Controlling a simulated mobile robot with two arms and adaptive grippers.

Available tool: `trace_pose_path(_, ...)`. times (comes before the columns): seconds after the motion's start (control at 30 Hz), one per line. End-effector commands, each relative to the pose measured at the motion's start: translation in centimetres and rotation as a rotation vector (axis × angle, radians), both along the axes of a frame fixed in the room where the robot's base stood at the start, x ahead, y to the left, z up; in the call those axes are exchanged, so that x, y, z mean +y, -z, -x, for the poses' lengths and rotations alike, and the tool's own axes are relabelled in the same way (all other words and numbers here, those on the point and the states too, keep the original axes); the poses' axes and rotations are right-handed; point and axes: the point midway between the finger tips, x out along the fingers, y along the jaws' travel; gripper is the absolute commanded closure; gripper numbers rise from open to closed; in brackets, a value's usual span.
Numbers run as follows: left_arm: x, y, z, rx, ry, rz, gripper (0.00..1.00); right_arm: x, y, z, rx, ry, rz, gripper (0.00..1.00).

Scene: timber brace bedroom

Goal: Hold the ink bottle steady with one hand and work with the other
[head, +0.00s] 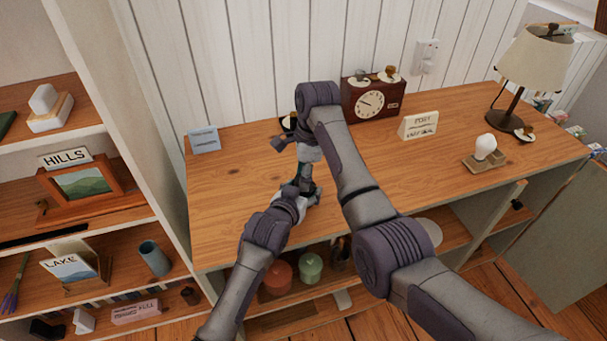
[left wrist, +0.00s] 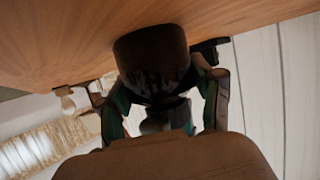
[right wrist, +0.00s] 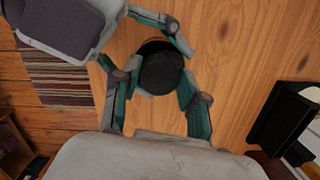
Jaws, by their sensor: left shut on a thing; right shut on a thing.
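The dark ink bottle (left wrist: 150,52) stands on the wooden desktop, seen upside down in the left wrist view. My left gripper (left wrist: 160,85) is shut around its body from the side; it also shows in the head view (head: 304,190). In the right wrist view, the bottle's round black top (right wrist: 161,74) lies between the fingers of my right gripper (right wrist: 157,82). The right gripper comes down from above and is shut on this top. In the head view, the arms hide most of the bottle. I cannot tell whether the top is turned or loose.
A brown clock (head: 371,99), a small sign (head: 418,126), a light bulb on a stand (head: 485,148) and a lamp (head: 535,60) stand to the right. A blue-grey card (head: 204,140) stands at the left. Bare desktop (head: 235,190) lies left of the grippers.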

Motion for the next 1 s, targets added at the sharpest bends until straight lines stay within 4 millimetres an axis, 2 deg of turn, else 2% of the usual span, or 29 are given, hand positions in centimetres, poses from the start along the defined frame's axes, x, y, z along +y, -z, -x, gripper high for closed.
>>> trace_pose_path(0.1,0.0,0.2,0.1,0.004,0.0,-0.001,1.0,0.0,-0.1,-0.1,-0.003,-0.002,0.0,0.67)
trace_pose_path(0.13,0.0,0.2,0.1,0.004,0.0,-0.001,1.0,0.0,-0.1,-0.1,-0.003,-0.002,0.0,0.52)
trace_pose_path(0.27,0.0,0.2,0.1,0.004,0.0,-0.001,1.0,0.0,-0.1,-0.1,-0.002,-0.003,0.0,0.32)
trace_pose_path(0.63,0.0,0.2,0.1,0.004,0.0,-0.001,1.0,0.0,-0.4,-0.1,-0.002,-0.005,0.0,0.32)
trace_pose_path(1.0,0.0,0.2,0.1,0.004,0.0,-0.001,1.0,0.0,-4.5,0.0,-0.002,-0.005,-0.001,0.32)
